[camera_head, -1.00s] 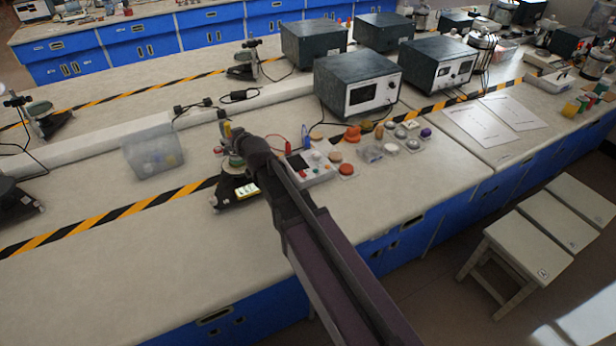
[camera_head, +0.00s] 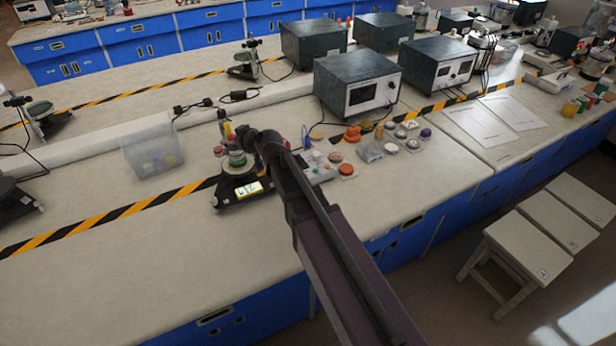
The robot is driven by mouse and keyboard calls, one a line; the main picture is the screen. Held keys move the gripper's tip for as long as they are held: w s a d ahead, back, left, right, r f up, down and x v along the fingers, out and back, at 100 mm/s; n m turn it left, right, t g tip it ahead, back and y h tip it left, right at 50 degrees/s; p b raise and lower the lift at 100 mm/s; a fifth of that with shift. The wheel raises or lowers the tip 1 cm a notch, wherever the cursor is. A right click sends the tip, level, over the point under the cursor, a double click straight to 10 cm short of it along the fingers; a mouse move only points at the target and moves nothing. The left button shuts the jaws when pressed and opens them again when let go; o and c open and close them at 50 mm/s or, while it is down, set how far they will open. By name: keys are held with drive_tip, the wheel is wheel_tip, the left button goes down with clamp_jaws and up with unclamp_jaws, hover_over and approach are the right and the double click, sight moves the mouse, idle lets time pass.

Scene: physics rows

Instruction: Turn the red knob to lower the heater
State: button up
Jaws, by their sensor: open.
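My gripper (camera_head: 245,137) is over the upper right of this apparatus. It is small and dark here, and its jaws are open. I see nothing held in it, and I cannot tell whether it touches the apparatus.
A clear bin (camera_head: 152,152) stands to the left. A light control box (camera_head: 318,172) is partly behind my arm, with an orange-red button (camera_head: 346,169) and several other small parts to its right. Dark instrument boxes (camera_head: 358,82) stand behind. The front left bench top is clear.

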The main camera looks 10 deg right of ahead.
drive_tip(key=shift+w+n+g+y, duration=0.1)
drive_tip(key=shift+n+g+y, duration=2.2)
drive_tip(key=shift+n+g, duration=0.65)
drive_tip(key=shift+d+r+n, duration=0.15)
drive_tip(key=shift+d+n, duration=0.05)
drive_tip(key=shift+n, duration=0.15)
drive_tip(key=p+v, duration=0.6)
drive_tip(key=v, duration=0.7)
drive_tip(key=s+d+f+m+g+h+p, duration=0.2)
drive_tip(key=s+d+m+h, duration=0.1)
drive_tip(key=s, duration=0.5)
drive_tip(key=s+d+f+m+g+h+p, duration=0.2)
drive_tip(key=s+m+h, duration=0.4)
drive_tip(key=s, duration=0.3)
drive_tip(key=shift+d+f+m+p, duration=0.5)
drive_tip(key=shift+d+f+m, duration=0.1)
drive_tip(key=shift+d, duration=0.6)
drive_tip(key=s+d+m+g+h, duration=0.1)
drive_tip(key=s+d+m+h, duration=0.2)
drive_tip(key=s, duration=0.1)
drive_tip(key=shift+s+d+f+m+h, duration=0.3)
drive_tip(key=shift+s+d, duration=0.05)
drive_tip(key=shift+d, duration=0.05)
